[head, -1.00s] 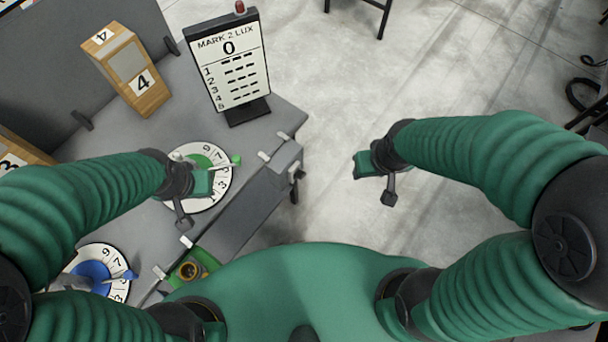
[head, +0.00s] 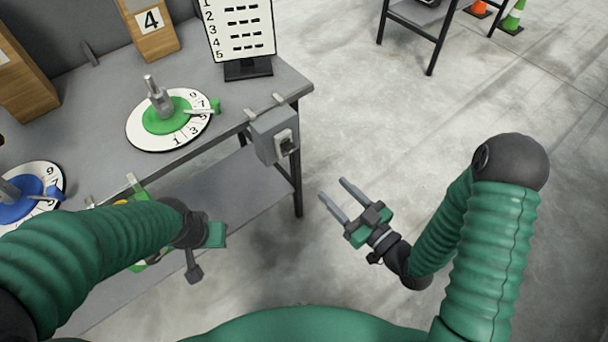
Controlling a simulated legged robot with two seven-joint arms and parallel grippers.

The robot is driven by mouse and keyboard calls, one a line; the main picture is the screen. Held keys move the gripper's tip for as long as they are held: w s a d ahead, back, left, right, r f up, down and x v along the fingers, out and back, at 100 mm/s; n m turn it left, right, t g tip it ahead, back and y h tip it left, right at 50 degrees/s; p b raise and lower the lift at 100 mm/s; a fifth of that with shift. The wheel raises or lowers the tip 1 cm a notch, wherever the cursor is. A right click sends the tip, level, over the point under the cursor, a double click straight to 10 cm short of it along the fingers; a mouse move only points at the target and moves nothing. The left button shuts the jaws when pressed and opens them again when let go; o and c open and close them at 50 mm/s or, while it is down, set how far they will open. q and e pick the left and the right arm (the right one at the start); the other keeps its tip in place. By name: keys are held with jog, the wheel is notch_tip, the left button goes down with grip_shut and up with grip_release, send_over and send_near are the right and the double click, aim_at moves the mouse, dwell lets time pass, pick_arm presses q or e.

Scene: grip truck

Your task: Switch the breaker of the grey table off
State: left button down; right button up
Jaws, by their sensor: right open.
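The grey table (head: 80,122) fills the left of the head view. The breaker, a small grey box (head: 271,136) with a light switch plate on its right face, is fixed at the table's right front edge. Which way its lever stands is too small to tell. My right gripper (head: 332,197) is open and empty, with its two grey fingers pointing up and left. It is in free air to the right of and below the breaker, apart from it. My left gripper (head: 208,243) is in front of the table, below the breaker; its fingers are not clearly visible.
A green dial (head: 167,115) with a grey handle and a blue dial (head: 20,200) lie on the tabletop. A dark stand (head: 415,30) and cones are farther off. The floor at right is clear.

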send_near(291, 147)
jog(key=x, duration=0.2)
jog(key=b+x, duration=0.1)
jog(key=x, duration=0.1)
jog(key=shift+w+d+f, duration=0.15)
jog(key=shift+w, duration=0.35)
jog(key=w+a, duration=0.3)
jog(key=shift+a+b, duration=0.3)
jog(key=shift+b, duration=0.05)
jog(key=shift+w+a, duration=0.1)
jog(key=shift+a, duration=0.1)
jog(key=shift+d, duration=0.4)
jog(key=shift+c, duration=0.6)
jog(key=shift+d, duration=0.1)
jog(key=shift+c, duration=2.4)
pick_arm(q)
jog(key=shift+w+a+f, duration=0.1)
jog(key=shift+a+f, duration=0.25)
jog(key=shift+f, duration=0.2)
jog(key=shift+a+f, duration=0.35)
jog(key=shift+f, duration=0.2)
pick_arm(e)
jog(key=shift+a, duration=0.2)
grip_shut()
